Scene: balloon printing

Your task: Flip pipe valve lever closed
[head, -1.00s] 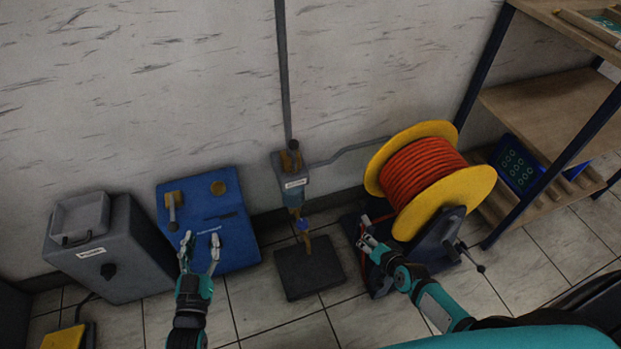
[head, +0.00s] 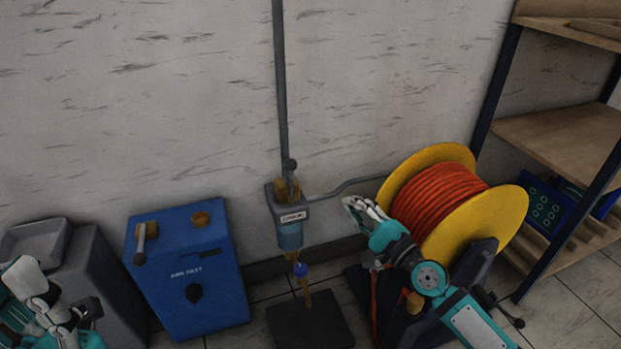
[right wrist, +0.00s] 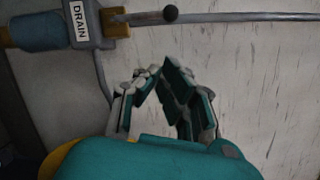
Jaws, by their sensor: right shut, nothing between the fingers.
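The pipe valve has a brass body (head: 286,188) at the foot of a grey vertical pipe (head: 281,80), above a grey box labelled DRAIN (head: 292,217). Its lever (head: 290,166) has a dark ball knob and points up, roughly along the pipe. In the right wrist view the lever knob (right wrist: 170,13) and the DRAIN label (right wrist: 77,20) show at the top. My right gripper (head: 353,206) is right of and below the valve, apart from it, shut and empty; its fingertips (right wrist: 160,70) converge in the wrist view. My left gripper (head: 40,285) is at the lower left, partly cut off.
A yellow reel (head: 515,210) of orange hose stands beside my right arm. A thin pipe (head: 345,186) runs from the DRAIN box towards the reel. A blue panel (head: 190,285), a grey box (head: 105,270) and a shelf (head: 555,130) flank the area.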

